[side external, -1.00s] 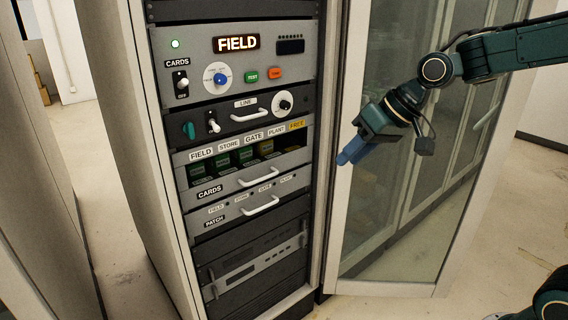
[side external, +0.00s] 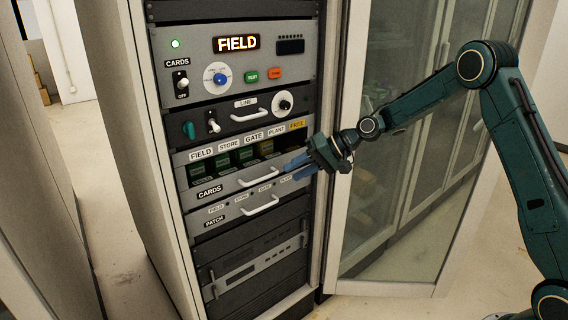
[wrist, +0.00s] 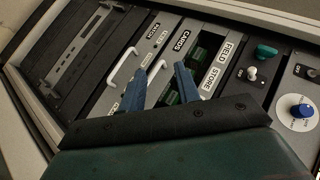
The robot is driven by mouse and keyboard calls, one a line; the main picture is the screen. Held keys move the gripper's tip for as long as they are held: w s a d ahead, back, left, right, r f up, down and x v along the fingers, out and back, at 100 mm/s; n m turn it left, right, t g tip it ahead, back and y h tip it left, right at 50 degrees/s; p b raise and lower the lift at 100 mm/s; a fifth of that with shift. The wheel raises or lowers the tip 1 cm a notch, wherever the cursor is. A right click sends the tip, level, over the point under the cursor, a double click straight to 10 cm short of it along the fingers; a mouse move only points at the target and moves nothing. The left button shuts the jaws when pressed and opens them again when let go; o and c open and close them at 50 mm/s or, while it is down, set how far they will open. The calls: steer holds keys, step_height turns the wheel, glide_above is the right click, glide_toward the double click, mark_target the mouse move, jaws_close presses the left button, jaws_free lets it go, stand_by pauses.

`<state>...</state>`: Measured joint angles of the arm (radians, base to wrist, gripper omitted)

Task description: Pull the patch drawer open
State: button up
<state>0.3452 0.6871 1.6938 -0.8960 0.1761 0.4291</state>
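The patch drawer (side external: 238,217) is a grey front in the rack, marked PATCH, with a white bar handle (side external: 261,206). It looks shut, flush with the rack. In the wrist view its handle (wrist: 120,67) shows left of my fingers. My gripper (side external: 291,172) is open, its two blue fingers apart and empty, in front of the rack's right side. It points left toward the cards drawer (side external: 232,187), just above the patch drawer. In the wrist view, the cards drawer's handle (wrist: 156,68) appears between my fingertips (wrist: 160,69); I see no grip on it.
Above are a line panel (side external: 243,117) with its own handle and a panel with a lit FIELD display (side external: 236,43). Darker units (side external: 254,262) with upright handles sit below. An open glass door (side external: 375,230) stands right of the rack, near my arm.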

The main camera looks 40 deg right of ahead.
steer(key=w+d+f+m+t+y, duration=0.2)
steer(key=w+d+f+m, duration=0.15)
steer(key=f, duration=0.45)
steer(key=m+t+y, duration=0.1)
steer(key=m+t, duration=0.1)
steer(key=m, duration=0.1)
glide_toward(261, 209)
steer(key=v, duration=0.3)
steer(key=shift+d+f, duration=0.3)
steer(key=shift+d, duration=0.15)
steer(key=shift+r+x, duration=0.15)
steer(key=shift+x, duration=3.3)
steer(key=shift+r+x, duration=0.1)
steer(key=shift+x, duration=3.35)
jaws_close()
